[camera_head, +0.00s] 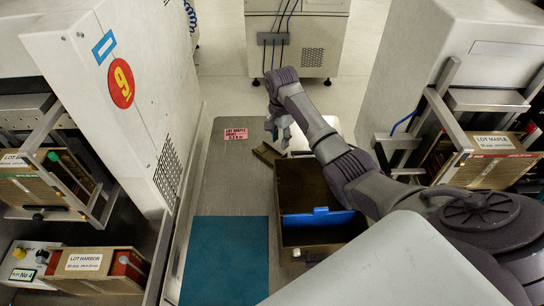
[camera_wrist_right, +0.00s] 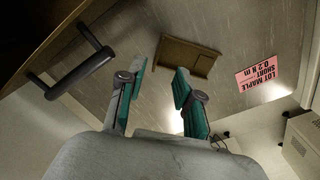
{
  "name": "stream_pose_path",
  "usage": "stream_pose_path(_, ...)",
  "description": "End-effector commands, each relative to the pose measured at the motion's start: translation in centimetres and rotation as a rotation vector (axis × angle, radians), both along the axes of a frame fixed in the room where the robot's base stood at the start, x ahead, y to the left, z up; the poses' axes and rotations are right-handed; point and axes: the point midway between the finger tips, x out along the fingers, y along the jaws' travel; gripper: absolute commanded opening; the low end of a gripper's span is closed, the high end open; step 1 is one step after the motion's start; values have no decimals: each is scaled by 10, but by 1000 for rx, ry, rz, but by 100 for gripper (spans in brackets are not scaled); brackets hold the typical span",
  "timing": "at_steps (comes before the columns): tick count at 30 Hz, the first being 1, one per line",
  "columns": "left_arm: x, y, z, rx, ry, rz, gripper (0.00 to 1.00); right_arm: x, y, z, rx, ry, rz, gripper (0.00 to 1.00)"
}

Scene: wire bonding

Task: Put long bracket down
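A flat brown bracket (camera_head: 267,153) lies on the grey bench top beside the bin's far-left corner. In the right wrist view the bracket (camera_wrist_right: 190,57) has a raised edge and a small notch, and lies just beyond the fingertips. My right gripper (camera_head: 274,134) points down over it from the far side. In the wrist view its teal fingers (camera_wrist_right: 161,70) are apart with nothing between them; the right fingertip overlaps the bracket's near edge in the picture, and I cannot tell if they touch. My left gripper is not in view.
A pink LOT MAPLE SHORT label (camera_head: 236,134) lies on the bench (camera_head: 226,176). A dark bin (camera_head: 284,246) with a blue divider (camera_head: 318,217) stands right of a bare teal mat (camera_head: 216,262). Racks with LOT MAPLE (camera_head: 494,142) and LOT HARBOR (camera_head: 84,262) boxes flank the bench.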

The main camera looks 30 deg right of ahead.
Motion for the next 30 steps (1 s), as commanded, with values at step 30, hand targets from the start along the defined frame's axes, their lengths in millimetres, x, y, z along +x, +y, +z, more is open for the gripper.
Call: stream_pose_path(30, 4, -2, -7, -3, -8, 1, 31, 0, -5, -96, 0, 0, 1, 34)
